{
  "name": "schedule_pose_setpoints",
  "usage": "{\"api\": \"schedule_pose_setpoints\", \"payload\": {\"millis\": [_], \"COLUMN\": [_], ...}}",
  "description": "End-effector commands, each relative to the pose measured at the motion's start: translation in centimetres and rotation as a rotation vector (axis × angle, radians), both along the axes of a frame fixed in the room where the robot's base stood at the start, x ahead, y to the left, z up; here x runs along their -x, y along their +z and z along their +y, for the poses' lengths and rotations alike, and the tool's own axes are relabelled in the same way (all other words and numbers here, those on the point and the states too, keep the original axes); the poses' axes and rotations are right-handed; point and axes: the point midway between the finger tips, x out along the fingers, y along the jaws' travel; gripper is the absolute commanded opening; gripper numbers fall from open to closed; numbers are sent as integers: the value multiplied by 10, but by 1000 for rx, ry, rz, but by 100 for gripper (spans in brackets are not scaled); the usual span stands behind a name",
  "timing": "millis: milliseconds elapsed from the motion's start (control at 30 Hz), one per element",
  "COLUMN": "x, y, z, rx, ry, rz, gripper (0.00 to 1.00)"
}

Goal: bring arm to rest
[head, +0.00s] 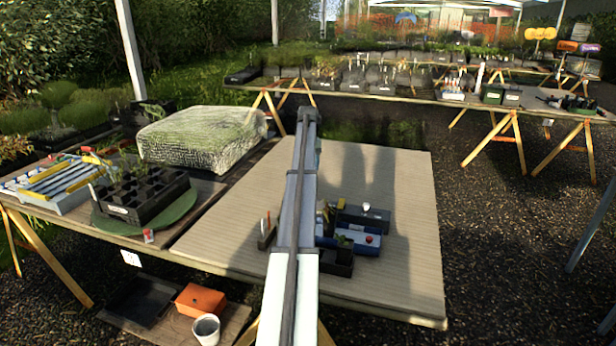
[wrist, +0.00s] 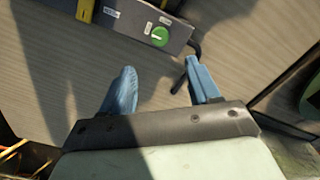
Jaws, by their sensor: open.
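My arm reaches out over the wooden table (head: 375,265) in the head view, and its links cover part of the tabletop. My gripper (wrist: 162,88) shows in the wrist view with two blue fingers spread well apart. The gap between them holds nothing; bare tabletop shows through it. In the head view the fingers are mostly hidden behind my arm. Beyond the fingers in the wrist view is a grey box (wrist: 130,17) with a round green part. A dark bent piece lies close to the right finger; whether they touch I cannot tell.
Dark boxes and a blue box (head: 361,240) stand right of my arm. A black cell tray (head: 140,196) on a green mat and a wrapped bale (head: 200,137) are at left. The table's right side is clear. An orange box (head: 201,300) sits below.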

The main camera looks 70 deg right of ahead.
Motion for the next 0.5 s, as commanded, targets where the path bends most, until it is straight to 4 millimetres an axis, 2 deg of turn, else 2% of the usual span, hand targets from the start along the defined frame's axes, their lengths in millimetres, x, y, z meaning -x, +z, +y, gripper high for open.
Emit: {"api": "schedule_pose_setpoints", "payload": {"millis": [200, 500], "x": [0, 0], "y": [13, 14], "z": [0, 0], "rx": [-1, -1], "ry": [0, 0], "rz": [1, 1], "gripper": [61, 61]}}
